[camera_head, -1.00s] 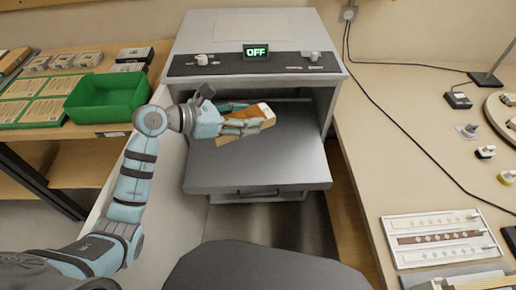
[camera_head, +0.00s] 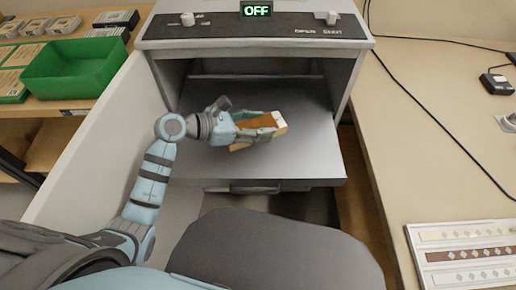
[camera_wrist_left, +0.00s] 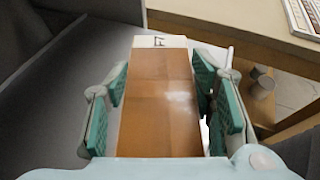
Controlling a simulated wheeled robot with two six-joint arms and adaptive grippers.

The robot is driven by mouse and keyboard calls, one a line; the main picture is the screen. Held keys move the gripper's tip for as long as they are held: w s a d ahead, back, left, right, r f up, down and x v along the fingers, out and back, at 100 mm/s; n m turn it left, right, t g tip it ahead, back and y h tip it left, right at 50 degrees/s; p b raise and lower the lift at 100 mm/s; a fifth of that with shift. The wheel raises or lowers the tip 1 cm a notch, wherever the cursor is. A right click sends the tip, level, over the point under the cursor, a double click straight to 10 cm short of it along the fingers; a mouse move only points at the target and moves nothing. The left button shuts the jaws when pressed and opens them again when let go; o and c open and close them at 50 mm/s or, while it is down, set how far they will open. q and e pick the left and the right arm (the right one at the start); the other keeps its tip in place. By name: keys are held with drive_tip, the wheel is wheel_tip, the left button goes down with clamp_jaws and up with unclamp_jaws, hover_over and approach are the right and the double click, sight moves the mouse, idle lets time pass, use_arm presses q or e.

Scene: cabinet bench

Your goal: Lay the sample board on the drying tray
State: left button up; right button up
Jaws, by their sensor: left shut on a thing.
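The sample board (camera_head: 260,126) is a brown wooden piece with a white end. My left gripper (camera_head: 254,129) is shut on it, with the fingers along its two long sides. In the left wrist view the board (camera_wrist_left: 158,105) lies between the green finger pads and its white end points away from me. The drying tray (camera_head: 310,158) is the flat grey shelf pulled out of the cabinet. The board is over the middle of the tray; I cannot tell whether it touches. My right gripper is not in view.
The cabinet (camera_head: 215,30) has a panel reading OFF above its dark opening. A green bin (camera_head: 88,68) stands on the wooden shelf at left. The bench (camera_head: 430,130) at right carries a cable and a white sample strip holder (camera_head: 470,255). The tray is otherwise bare.

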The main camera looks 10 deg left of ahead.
sight(258, 155)
use_arm(q)
wheel_tip(258, 155, down, 11)
drive_tip(key=b, duration=0.3)
drive_tip(key=shift+r, duration=0.2)
drive_tip(key=o, duration=1.2)
drive_tip(key=shift+o, duration=0.2)
